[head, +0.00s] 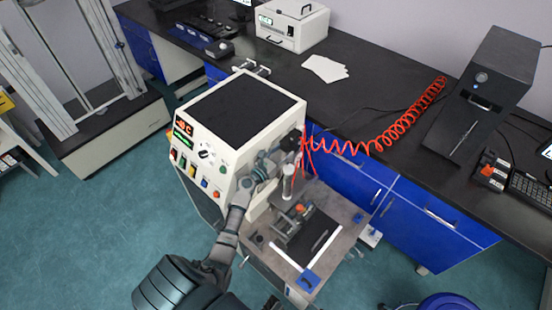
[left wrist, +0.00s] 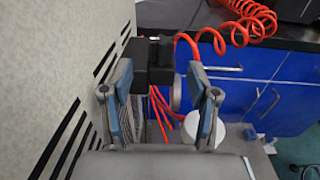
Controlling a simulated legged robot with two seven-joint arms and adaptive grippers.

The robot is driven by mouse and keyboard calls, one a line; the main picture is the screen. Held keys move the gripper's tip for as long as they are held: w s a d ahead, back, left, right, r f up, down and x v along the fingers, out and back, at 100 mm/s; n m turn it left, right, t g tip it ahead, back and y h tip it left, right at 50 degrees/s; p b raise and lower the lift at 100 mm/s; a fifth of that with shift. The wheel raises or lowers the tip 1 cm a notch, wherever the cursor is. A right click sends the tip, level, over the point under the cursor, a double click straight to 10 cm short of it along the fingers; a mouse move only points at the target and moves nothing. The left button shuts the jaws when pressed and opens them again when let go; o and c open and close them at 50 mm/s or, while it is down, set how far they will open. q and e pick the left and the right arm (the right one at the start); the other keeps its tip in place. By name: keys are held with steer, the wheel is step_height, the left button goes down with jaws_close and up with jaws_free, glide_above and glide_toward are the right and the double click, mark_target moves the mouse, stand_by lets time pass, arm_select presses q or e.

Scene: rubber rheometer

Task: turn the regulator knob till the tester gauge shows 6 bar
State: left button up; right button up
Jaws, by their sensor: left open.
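The tester (head: 248,110) is a cream cabinet with a black top and a front panel of displays and buttons. A black block (head: 292,141), seemingly the regulator, sits on its right side near the red hoses. It also shows in the left wrist view (left wrist: 153,62), beyond and between my fingers. My left gripper (head: 270,162) is at the tester's right side, close to this block. In the left wrist view its two fingers (left wrist: 160,90) are apart, with nothing gripped. The knob cannot be made out separately, and no gauge reading is legible. My right gripper is not seen.
A red coiled hose (head: 395,128) runs from the tester across the black bench (head: 385,85). The vented cabinet wall (left wrist: 65,60) is close beside my left finger. A white cylinder (left wrist: 205,128) stands below. A work plate (head: 335,228) with a fixture is at right.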

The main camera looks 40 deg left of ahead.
arm_select(q)
steer(key=s, duration=0.5)
steer(key=shift+s+a, duration=0.15)
steer(key=shift+s, duration=0.05)
steer(key=shift+f, duration=0.1)
stand_by(1.2)
